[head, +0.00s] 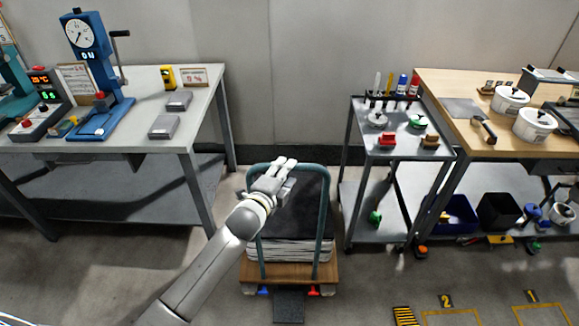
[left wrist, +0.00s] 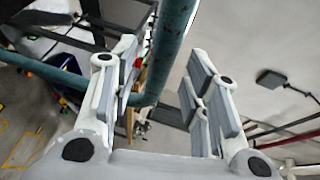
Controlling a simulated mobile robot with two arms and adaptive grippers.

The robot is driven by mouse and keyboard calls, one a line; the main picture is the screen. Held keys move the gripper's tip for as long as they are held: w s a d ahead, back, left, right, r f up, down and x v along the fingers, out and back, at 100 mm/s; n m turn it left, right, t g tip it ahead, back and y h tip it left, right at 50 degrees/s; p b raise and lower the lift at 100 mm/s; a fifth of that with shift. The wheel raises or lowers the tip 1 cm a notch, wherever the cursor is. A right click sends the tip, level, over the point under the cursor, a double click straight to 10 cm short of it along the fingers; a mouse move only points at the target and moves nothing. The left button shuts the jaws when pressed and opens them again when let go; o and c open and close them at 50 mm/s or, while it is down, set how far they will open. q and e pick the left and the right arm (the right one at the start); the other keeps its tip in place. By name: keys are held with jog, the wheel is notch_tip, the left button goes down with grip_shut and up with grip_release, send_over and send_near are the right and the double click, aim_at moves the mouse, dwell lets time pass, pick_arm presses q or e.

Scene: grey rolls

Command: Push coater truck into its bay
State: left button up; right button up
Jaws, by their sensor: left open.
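The coater truck (head: 262,271) is a low wooden-decked cart with a teal tube handle (head: 325,225), standing on the floor between two benches. It carries a stack of pale sheets (head: 290,251) with a dark top. My left gripper (head: 284,166) is at the top bar of the handle. In the left wrist view the open fingers (left wrist: 165,82) have the teal tube (left wrist: 172,45) and its bend between or just beyond them; I cannot tell whether they touch it. Yellow floor markings numbered 2 (head: 446,301) and 1 (head: 532,296) lie at the lower right. My right gripper is not in view.
A grey bench (head: 140,82) with a blue press (head: 88,60) stands left. A metal trolley (head: 362,145) stands close right of the truck, beside a wooden bench (head: 450,85) with bins beneath. A small orange item (head: 421,252) lies by the trolley. Floor in front of the left bench is clear.

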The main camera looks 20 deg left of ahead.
pick_arm(q)
jog(key=shift+x, duration=1.75)
grip_shut()
